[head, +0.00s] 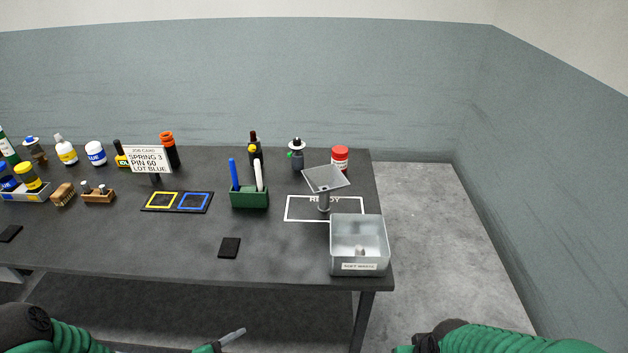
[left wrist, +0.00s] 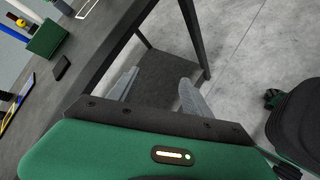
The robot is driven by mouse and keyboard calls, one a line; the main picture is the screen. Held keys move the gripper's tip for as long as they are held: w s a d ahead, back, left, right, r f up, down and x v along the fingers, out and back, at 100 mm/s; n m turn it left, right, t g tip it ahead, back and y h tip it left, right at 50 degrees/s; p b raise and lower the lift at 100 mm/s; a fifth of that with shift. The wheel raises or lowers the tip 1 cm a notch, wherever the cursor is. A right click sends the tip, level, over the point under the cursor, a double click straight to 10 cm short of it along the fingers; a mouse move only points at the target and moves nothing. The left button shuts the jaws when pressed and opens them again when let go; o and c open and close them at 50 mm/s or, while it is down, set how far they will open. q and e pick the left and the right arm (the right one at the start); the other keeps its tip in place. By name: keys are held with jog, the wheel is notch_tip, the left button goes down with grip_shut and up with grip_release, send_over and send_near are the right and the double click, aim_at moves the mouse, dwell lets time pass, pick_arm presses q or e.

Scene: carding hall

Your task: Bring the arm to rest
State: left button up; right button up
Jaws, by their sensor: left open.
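My left gripper (head: 232,338) is at the bottom of the head view, in front of the table's near edge and below its top. In the left wrist view its two grey fingers (left wrist: 158,88) are spread apart with nothing between them, and the floor and a table leg show beyond. My right arm shows only as a green sleeve and dark joint at the bottom right of the head view. The dark table (head: 290,250) stands ahead of me.
A grey bin (head: 359,262) stands at the table's front right corner. Bare floor (head: 440,230) lies right of the table.

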pick_arm(q)
jog(key=s+a+r+m+g+y, duration=0.3)
jog(key=a+r+m+g+y, duration=0.25)
jog(key=m, duration=0.65)
jog(key=s+d+r+m+g+y, duration=0.1)
jog(key=s+d+r+m, duration=0.2)
jog(key=s+r+m, duration=0.3)
notch_tip(320, 180, up, 2)
jog(key=shift+s+d+r+m, duration=0.1)
jog(key=shift+s+d+m, duration=0.2)
jog(key=shift+m, duration=0.4)
jog(key=shift+s+d+r, duration=0.1)
jog(key=shift+d, duration=0.1)
